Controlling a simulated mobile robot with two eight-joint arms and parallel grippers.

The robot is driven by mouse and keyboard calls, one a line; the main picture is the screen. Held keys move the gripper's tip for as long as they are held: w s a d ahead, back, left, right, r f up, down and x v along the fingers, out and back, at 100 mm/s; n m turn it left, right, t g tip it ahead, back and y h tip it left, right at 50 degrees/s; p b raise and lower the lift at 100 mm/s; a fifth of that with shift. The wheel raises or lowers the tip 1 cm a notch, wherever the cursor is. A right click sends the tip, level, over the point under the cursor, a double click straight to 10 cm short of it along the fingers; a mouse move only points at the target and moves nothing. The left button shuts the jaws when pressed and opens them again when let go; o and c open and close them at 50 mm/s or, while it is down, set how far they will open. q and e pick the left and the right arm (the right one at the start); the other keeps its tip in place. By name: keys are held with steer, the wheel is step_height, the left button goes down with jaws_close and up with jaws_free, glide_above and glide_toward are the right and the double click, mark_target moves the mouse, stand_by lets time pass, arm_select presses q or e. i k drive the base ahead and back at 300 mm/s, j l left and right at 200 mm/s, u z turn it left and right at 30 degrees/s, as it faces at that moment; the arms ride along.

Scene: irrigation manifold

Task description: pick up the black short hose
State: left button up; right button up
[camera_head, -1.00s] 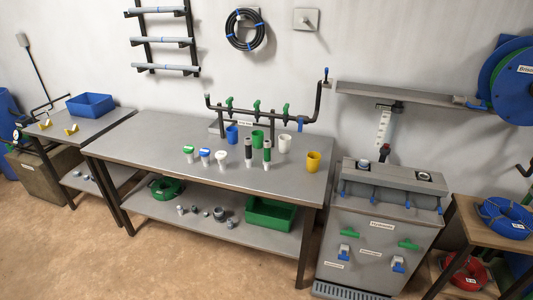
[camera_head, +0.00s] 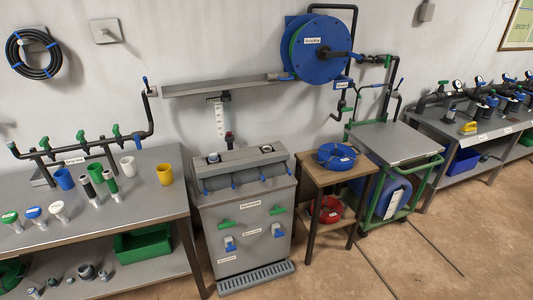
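A coil of black hose with blue ties (camera_head: 34,53) hangs on the wall at the far left. I cannot tell whether it is the short hose. Two short upright pieces, one black and grey (camera_head: 90,191) and one green and grey (camera_head: 110,184), stand on the left workbench (camera_head: 145,205). No label on them can be read. Neither of my grippers is in view.
A grey cabinet (camera_head: 245,215) stands right of the workbench. A wooden stand (camera_head: 318,172) holds blue and red coils, with a green-framed cart (camera_head: 400,145) beside it. A blue reel (camera_head: 325,47) is on the wall. Floor is clear at lower right.

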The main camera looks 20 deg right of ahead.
mark_target(94, 198)
steer(key=i+j, duration=0.35)
steer(key=i, duration=0.15)
steer(key=i+j, duration=0.35)
steer(key=i, duration=0.15)
steer(key=i+j, duration=0.35)
steer(key=i, duration=0.15)
steer(key=i+j, duration=0.3)
steer(key=i, duration=0.2)
steer(key=j+u, duration=0.05)
